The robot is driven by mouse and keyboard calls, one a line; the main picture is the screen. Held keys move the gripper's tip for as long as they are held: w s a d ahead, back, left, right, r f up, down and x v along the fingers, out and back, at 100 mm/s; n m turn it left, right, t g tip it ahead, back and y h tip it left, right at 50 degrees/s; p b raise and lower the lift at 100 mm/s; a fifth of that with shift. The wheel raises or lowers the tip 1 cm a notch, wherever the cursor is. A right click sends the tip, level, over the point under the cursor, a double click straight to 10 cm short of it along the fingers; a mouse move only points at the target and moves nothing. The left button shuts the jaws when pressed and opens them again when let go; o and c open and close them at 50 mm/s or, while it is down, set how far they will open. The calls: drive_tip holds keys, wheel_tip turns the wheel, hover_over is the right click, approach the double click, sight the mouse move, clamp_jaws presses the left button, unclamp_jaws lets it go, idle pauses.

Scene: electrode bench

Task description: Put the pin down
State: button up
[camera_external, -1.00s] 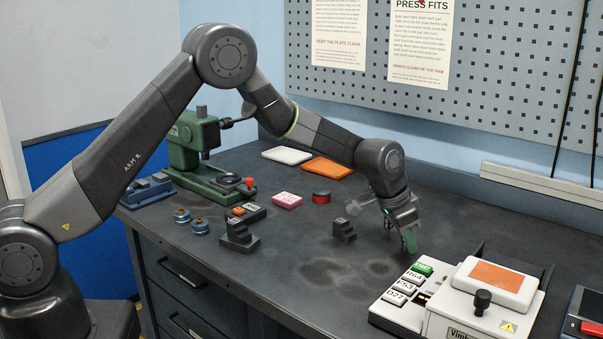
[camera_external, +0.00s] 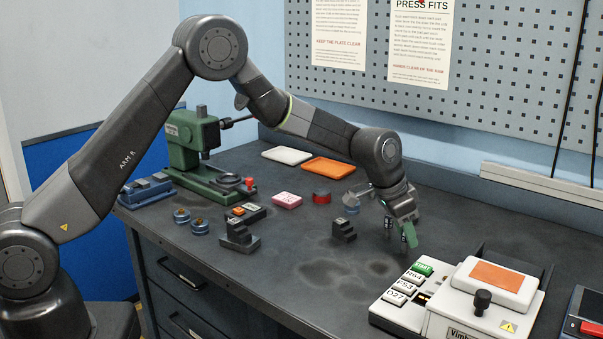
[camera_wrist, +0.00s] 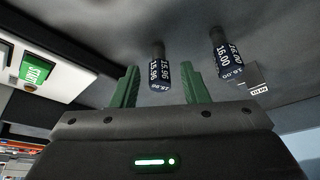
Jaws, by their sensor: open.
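In the wrist view, a pin with a dark blue collar marked 15.96 (camera_wrist: 158,73) shows between the two green fingers of my gripper (camera_wrist: 160,82), with a gap on either side. My gripper is open and holds nothing. A second dark blue pin, marked 16.00 (camera_wrist: 226,58), is outside the right finger. In the external view, my gripper (camera_external: 399,236) is low over the bench, and its fingers and small dark parts there partly hide the pins. I cannot tell exactly how the pin's foot meets the bench.
A dark stepped block (camera_external: 343,231) is left of my gripper. A white machine with label keys and a green START key (camera_external: 422,268) stands at the front right. A green press (camera_external: 190,150) is at the back left. The bench (camera_external: 330,285) in front is clear.

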drive_tip(key=shift+o, duration=0.5)
drive_tip(key=b+v, duration=0.1)
drive_tip(key=v, duration=0.8)
drive_tip(key=shift+a+r, duration=0.2)
drive_tip(key=shift+r, duration=0.15)
